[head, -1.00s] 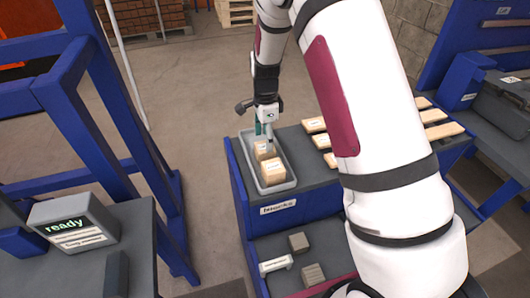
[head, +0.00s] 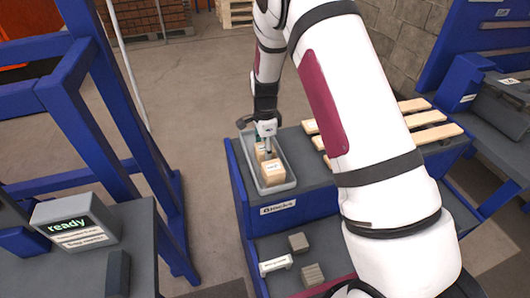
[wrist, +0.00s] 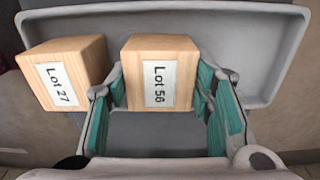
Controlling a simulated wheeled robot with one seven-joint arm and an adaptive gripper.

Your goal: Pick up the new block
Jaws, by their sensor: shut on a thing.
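Two light wooden blocks with white labels sit in a grey tray (head: 284,186). In the wrist view one block reads "Lot 56" (wrist: 160,75) and stands between the teal pads of my gripper (wrist: 165,105). The other block reads "Lot 27" (wrist: 65,75) and stands just left of it, outside the pads. In the head view my gripper (head: 266,147) reaches down into the tray and is shut on the farther block, partly hiding it. The nearer block (head: 273,171) is free at the tray's near end.
The tray stands on a blue bench (head: 235,175) with several wooden slats (head: 420,119) to its right. Grey blocks (head: 298,242) and a white piece (head: 275,264) lie on the lower shelf. A display (head: 75,222) reads "ready". A blue frame (head: 85,110) rises at left.

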